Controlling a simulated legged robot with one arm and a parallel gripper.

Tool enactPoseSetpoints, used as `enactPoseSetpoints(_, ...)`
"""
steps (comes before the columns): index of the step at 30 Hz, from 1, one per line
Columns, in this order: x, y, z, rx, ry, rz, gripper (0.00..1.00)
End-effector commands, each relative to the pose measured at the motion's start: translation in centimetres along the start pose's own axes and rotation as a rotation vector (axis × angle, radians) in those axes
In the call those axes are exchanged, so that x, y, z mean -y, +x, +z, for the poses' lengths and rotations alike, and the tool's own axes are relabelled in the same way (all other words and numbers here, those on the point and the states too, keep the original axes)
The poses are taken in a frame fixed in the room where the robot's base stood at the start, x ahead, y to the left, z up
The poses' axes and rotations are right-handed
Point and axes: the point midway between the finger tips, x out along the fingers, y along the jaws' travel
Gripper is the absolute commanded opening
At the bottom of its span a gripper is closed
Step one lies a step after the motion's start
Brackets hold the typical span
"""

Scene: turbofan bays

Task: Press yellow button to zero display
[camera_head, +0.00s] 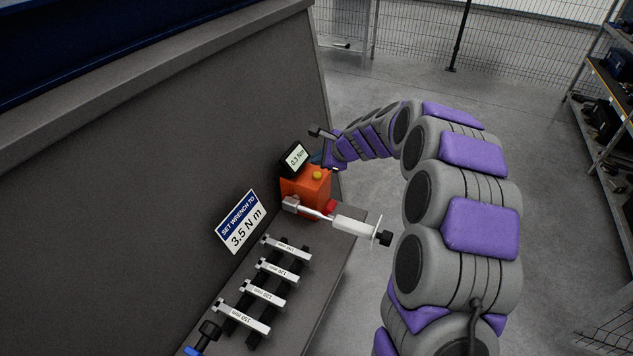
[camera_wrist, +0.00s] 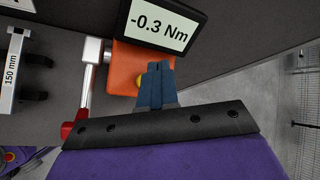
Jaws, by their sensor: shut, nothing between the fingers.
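The orange torque tester (camera_head: 298,190) stands on the grey bench and carries a tilted black display (camera_head: 296,158). In the wrist view the display (camera_wrist: 160,26) reads -0.3 Nm. A round yellow button (camera_head: 318,175) is on top of the orange body. In the wrist view the yellow button (camera_wrist: 139,82) shows only in part, at the left edge of my fingers. My gripper (camera_head: 317,157) has blue fingers, shut and empty, beside the display and above the button. In the wrist view the fingers (camera_wrist: 157,66) lie over the orange top; I cannot tell whether they touch it.
A torque wrench (camera_head: 352,225) with a white handle sits at the tester, its handle sticking out past the bench edge. A sign (camera_head: 241,222) says to set the wrench to 3.5 N m. Several labelled metal bars (camera_head: 262,292) lie on the bench. A grey wall rises behind.

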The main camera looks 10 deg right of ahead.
Motion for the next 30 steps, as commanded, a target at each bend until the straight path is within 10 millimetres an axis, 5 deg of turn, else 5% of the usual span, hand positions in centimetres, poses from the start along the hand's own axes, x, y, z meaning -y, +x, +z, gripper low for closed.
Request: enactPoseSetpoints(30, -0.89, 1.22, -0.90, 0.000, 0.000, 0.000, 0.00)
